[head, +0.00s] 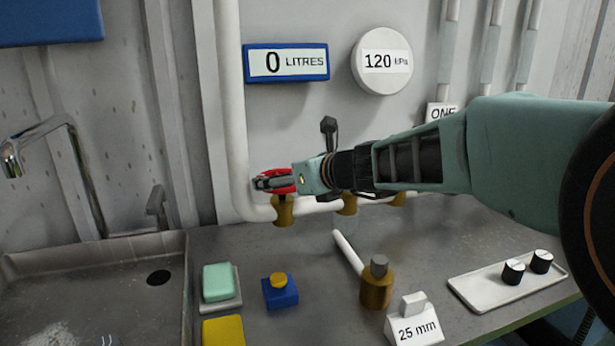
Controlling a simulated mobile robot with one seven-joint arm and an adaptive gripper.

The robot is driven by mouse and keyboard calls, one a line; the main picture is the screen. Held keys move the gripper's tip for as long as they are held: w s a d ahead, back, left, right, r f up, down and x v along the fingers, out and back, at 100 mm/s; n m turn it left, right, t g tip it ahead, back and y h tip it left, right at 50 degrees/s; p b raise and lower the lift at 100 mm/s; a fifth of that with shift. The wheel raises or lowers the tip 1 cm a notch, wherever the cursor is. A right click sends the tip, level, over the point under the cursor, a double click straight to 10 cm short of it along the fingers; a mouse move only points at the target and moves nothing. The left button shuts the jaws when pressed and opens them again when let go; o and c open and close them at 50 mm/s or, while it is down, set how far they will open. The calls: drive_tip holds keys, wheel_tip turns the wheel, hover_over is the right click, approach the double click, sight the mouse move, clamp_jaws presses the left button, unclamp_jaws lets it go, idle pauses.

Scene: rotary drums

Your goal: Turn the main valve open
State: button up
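A red valve wheel (286,175) sits above a brass valve body (284,211) on the white pipe along the back wall. No label on this valve is visible. My gripper (262,183) reaches in from the right and overlaps the wheel in the head view. It covers much of the wheel. I cannot tell whether its fingers touch the wheel's rim or whether they are apart.
A display (287,63) reads 0 litres and a round gauge (382,61) reads 120 kPa. A brass fitting (377,287) and a 25 mm sign (416,327) stand on the bench. A tray (478,300) holds two black knobs. A sink (180,290) is at left.

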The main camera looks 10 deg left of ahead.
drive_tip(key=c, duration=0.3)
drive_tip(key=shift+c, duration=0.2)
drive_tip(key=shift+p, duration=0.3)
drive_tip(key=n+g+p, duration=0.1)
drive_tip(key=n+y+p, duration=0.1)
drive_tip(key=g+y+p, duration=0.1)
drive_tip(key=shift+w+d+r+n+g, duration=0.2)
drive_tip(key=shift+w+n+g, duration=0.1)
drive_tip(key=shift+n, duration=0.1)
drive_tip(key=n+g+y+p, duration=0.1)
drive_tip(key=n+g+p, duration=0.2)
drive_tip(key=p, duration=0.2)
drive_tip(key=shift+w+r+y+p, duration=0.15)
drive_tip(key=shift+y+p, duration=0.15)
drive_tip(key=shift+y, duration=0.1)
drive_tip(key=n+g+p, duration=0.2)
drive_tip(key=p, duration=0.2)
drive_tip(key=n+g+p, duration=0.2)
drive_tip(key=g+p, duration=0.1)
drive_tip(key=p, duration=0.1)
drive_tip(key=shift+w+n+g, duration=0.2)
drive_tip(key=shift+n+g, duration=0.1)
drive_tip(key=n+g+p, duration=0.1)
drive_tip(key=p, duration=0.1)
drive_tip(key=n+g+p, duration=0.2)
drive_tip(key=shift+w+f+h+p, duration=0.15)
drive_tip(key=shift+f+h+p, duration=0.15)
drive_tip(key=shift+a+f+n+g+p, duration=0.1)
drive_tip(key=shift+n+g+p, duration=0.35)
drive_tip(key=shift+g, duration=0.15)
